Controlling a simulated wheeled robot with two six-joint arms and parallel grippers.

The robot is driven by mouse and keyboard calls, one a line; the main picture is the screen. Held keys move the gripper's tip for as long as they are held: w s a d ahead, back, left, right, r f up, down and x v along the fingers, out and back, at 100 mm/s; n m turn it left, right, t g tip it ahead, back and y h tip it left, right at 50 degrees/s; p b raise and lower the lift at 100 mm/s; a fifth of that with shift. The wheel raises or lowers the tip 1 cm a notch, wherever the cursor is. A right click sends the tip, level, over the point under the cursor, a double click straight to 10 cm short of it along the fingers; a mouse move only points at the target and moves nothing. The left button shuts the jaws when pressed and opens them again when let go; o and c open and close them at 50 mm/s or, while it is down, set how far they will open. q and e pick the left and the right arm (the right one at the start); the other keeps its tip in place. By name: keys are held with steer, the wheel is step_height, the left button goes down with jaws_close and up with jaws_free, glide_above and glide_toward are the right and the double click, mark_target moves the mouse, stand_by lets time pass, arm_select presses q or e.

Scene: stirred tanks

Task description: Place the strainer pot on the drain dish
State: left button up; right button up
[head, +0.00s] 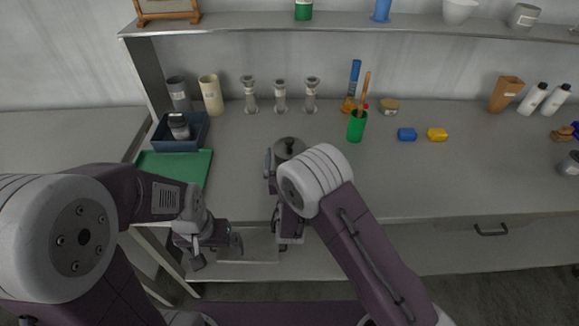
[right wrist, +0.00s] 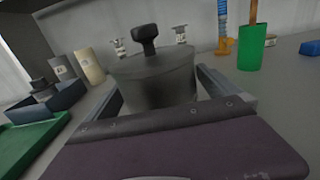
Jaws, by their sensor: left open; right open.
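A dark grey lidded pot with a black knob, which I take to be the strainer pot (head: 289,147), stands upright on the counter near its front edge. My right gripper (head: 278,165) is open around it. In the right wrist view the pot (right wrist: 155,84) sits between the two fingers; contact cannot be told. A dark blue, square, walled tray (head: 203,137), perhaps the drain dish, lies to the left. It also shows in the right wrist view (right wrist: 60,101). A small dark jar (head: 179,126) stands in it. My left gripper (head: 218,251) is open and empty, low before the counter front.
A green mat (head: 190,167) lies in front of the tray. Grey and cream cylinders (head: 211,95) and several metal stands (head: 280,96) line the back. A green cup (head: 356,127) with a wooden handle stands right of the pot. Counter between tray and pot is clear.

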steer(key=s+b, duration=0.1)
steer(key=s, duration=1)
steer(key=shift+s+a, duration=0.1)
steer(key=shift+s, duration=0.05)
